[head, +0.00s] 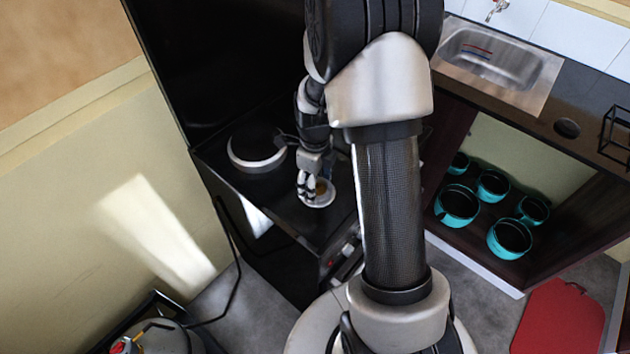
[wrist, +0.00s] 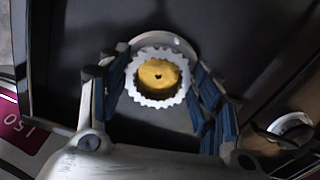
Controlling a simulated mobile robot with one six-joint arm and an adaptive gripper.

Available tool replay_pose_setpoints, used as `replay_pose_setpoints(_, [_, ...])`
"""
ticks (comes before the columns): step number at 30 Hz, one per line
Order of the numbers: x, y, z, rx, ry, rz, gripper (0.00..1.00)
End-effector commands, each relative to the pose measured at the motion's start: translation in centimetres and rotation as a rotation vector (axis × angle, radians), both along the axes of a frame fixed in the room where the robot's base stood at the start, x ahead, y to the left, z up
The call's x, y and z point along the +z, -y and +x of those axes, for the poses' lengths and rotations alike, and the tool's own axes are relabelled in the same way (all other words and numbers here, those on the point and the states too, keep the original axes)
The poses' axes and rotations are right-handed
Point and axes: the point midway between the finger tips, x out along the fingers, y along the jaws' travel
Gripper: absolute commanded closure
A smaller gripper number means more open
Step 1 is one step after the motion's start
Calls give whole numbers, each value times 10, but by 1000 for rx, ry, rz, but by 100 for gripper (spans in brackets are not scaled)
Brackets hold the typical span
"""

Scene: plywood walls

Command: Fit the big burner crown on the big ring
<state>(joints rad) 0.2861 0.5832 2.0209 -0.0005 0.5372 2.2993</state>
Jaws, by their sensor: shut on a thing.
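The big burner crown (wrist: 136,90) is a silver toothed ring in the wrist view, between the blue-padded fingers of my gripper (wrist: 160,66). My gripper is shut on its outer edge. A yellow round part with a small dark hole shows through the crown's middle. The big ring (wrist: 178,43) is a pale disc behind the crown, and its far edge shows past the teeth. In the head view my gripper (head: 308,184) is over the front of the black stove, at the pale ring (head: 318,203). I cannot tell whether crown and ring touch.
A round black thing with a silver rim (head: 257,165) stands on the stove (head: 222,172), behind and left of my gripper. Another silver ring (wrist: 290,122) shows at the right in the wrist view. Several teal pots (head: 457,205) and a sink (head: 490,65) are at the right.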

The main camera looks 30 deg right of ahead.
Motion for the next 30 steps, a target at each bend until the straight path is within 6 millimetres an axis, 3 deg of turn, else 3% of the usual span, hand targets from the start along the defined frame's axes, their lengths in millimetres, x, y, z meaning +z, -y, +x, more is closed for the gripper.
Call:
replay_pose_setpoints(7, [-4,0,0,0,0,0,67])
replay_pose_setpoints(8, [-4,0,0,0,0,0,41])
replay_pose_setpoints(18, [-4,0,0,0,0,0,18])
replay_pose_setpoints(30, [1,0,0,0,1,0,18])
